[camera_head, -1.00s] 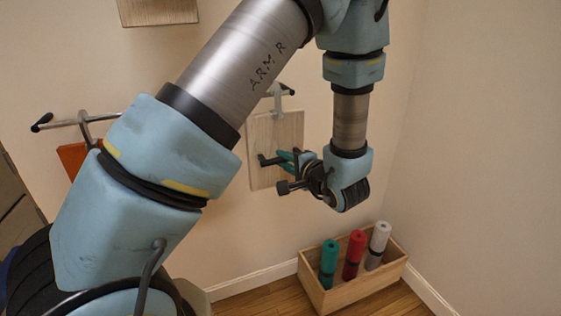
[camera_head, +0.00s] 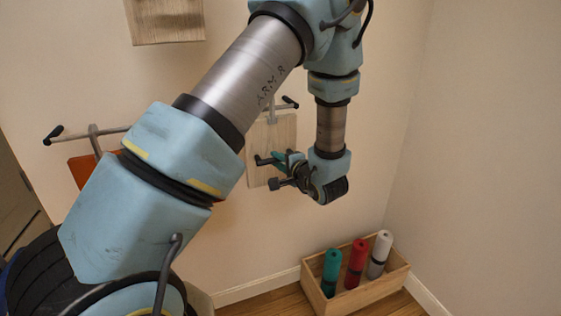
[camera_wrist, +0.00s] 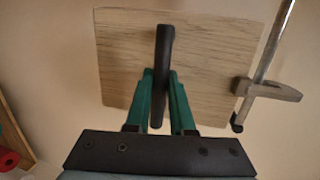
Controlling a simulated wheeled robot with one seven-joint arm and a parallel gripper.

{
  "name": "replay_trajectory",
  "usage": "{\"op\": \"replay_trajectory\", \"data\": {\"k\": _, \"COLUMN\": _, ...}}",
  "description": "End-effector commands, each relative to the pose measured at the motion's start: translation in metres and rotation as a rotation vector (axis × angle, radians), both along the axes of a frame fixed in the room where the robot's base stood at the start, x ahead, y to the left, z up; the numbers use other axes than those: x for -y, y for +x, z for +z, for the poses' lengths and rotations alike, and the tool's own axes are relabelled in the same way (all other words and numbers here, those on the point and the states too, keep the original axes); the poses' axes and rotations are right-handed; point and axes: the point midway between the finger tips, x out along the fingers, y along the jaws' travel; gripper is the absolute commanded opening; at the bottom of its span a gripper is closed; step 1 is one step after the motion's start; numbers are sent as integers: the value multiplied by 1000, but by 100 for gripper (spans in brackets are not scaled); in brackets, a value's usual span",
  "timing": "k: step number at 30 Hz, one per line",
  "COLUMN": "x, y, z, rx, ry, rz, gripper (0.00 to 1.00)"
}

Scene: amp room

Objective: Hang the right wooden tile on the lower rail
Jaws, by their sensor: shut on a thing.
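The right wooden tile (camera_head: 284,133) is a pale wood board close to the wall, with a black handle and a grey hook (camera_head: 271,108) at its top. My gripper (camera_head: 284,160) is shut on the black handle. The wrist view shows its green fingers (camera_wrist: 160,100) on either side of the handle (camera_wrist: 164,50), in front of the tile (camera_wrist: 215,45). The metal rail (camera_wrist: 270,50) passes the grey hook (camera_wrist: 265,90) there; I cannot tell whether the hook rests on it. The rail's black end (camera_head: 290,102) shows above the tile in the head view.
An orange tile (camera_head: 85,172) hangs at left, near a rail end (camera_head: 53,135), partly behind my arm. Another wooden tile (camera_head: 165,22) is higher on the wall. A wooden box (camera_head: 345,300) with green, red and white rolls stands on the floor near the corner.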

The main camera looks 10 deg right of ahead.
Motion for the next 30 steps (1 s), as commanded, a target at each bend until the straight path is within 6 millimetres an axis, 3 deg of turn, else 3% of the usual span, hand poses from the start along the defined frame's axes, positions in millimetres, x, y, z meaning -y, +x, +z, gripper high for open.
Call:
{"op": "replay_trajectory", "data": {"k": 5, "x": -3, "y": 14, "z": 2, "rx": 2, "ry": 1, "rz": 3, "gripper": 0}}
{"op": "replay_trajectory", "data": {"k": 6, "x": -2, "y": 12, "z": -7, "rx": 1, "ry": 0, "rz": 1, "gripper": 0}}
{"op": "replay_trajectory", "data": {"k": 15, "x": -2, "y": 12, "z": -23, "rx": 2, "ry": 0, "rz": 0, "gripper": 0}}
{"op": "replay_trajectory", "data": {"k": 30, "x": -2, "y": 12, "z": -27, "rx": 2, "ry": 0, "rz": 0, "gripper": 0}}
